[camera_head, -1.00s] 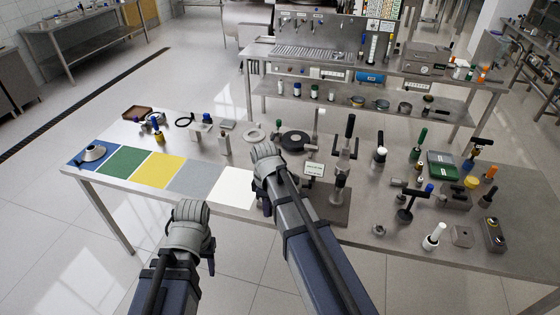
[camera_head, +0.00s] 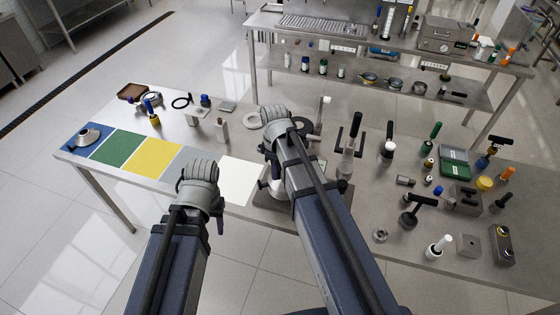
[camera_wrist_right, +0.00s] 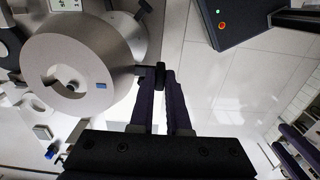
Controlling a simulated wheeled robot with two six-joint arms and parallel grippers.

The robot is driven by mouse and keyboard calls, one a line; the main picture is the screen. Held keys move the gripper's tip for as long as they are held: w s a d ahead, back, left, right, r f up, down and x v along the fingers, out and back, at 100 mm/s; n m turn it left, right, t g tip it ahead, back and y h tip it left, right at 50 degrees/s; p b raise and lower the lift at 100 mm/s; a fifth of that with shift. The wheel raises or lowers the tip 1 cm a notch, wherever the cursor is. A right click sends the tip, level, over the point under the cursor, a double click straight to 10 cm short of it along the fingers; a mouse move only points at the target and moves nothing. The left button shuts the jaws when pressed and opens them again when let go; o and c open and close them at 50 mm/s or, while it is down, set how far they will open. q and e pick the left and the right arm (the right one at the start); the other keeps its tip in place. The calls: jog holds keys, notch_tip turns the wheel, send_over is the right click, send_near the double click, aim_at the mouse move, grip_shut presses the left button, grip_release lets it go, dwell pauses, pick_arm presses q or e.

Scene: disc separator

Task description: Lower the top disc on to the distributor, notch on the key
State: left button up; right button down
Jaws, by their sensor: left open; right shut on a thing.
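A pale grey conical disc (camera_wrist_right: 85,55) fills the left of the right wrist view. It has an uneven central opening (camera_wrist_right: 68,82) and a small blue mark (camera_wrist_right: 101,86) beside it. My right gripper (camera_wrist_right: 160,80) is shut on a dark tab at the disc's edge. In the head view its fingers are mostly hidden by my wrist, over the dark base plate at the table's front. The distributor and its key cannot be made out clearly behind the disc and arm. My left gripper (camera_head: 219,224) is open and empty, low in front of the table.
A cone-shaped part (camera_head: 87,136) sits on the blue mat at far left. The green mat (camera_head: 123,147), yellow mat (camera_head: 153,157) and white mat (camera_head: 240,181) are bare.

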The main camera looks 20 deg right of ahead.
jog(key=shift+s, duration=0.15)
notch_tip(320, 180, down, 3)
jog(key=b, duration=0.3)
jog(key=shift+a+f+b, duration=0.1)
jog(key=shift+f+b, duration=0.3)
jog(key=shift+b, duration=0.15)
jog(key=shift+f+b, duration=1.45)
jog(key=shift+f, duration=0.05)
notch_tip(320, 180, down, 4)
jog(key=b, duration=0.4)
jog(key=shift+f+b, duration=0.25)
jog(key=shift+b, duration=0.05)
